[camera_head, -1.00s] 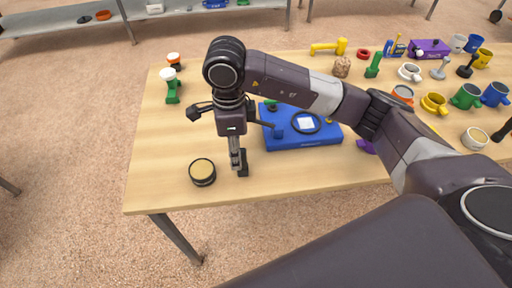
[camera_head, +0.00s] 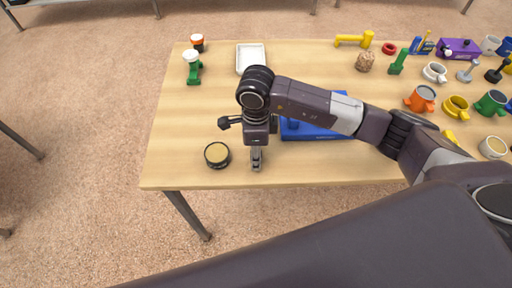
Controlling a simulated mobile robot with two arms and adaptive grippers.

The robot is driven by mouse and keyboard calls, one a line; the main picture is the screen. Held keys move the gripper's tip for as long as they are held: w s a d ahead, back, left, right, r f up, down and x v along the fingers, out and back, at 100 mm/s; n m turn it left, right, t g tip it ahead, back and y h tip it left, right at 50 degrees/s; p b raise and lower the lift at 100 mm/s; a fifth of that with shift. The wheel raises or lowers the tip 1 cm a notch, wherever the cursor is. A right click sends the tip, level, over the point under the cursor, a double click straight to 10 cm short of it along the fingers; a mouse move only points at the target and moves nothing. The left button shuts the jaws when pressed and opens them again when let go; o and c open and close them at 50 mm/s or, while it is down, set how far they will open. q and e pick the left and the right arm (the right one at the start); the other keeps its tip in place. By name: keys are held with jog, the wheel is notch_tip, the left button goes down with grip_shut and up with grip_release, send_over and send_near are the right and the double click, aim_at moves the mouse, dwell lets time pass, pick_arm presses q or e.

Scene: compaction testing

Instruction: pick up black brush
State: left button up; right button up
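No black brush can be made out with certainty. A dark, handled object (camera_head: 497,71) stands at the far right of the table, too small to identify. My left gripper is out of view.
A blue box (camera_head: 312,133) is partly hidden behind my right arm. A white tray (camera_head: 250,46) stands at the back of the wooden table (camera_head: 180,120). A green object (camera_head: 193,70) is at the back left. Several mugs and tools crowd the right side. The front left is mostly clear.

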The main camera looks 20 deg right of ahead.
jog(key=shift+c, duration=0.9)
grip_shut()
jog(key=shift+r, duration=0.2)
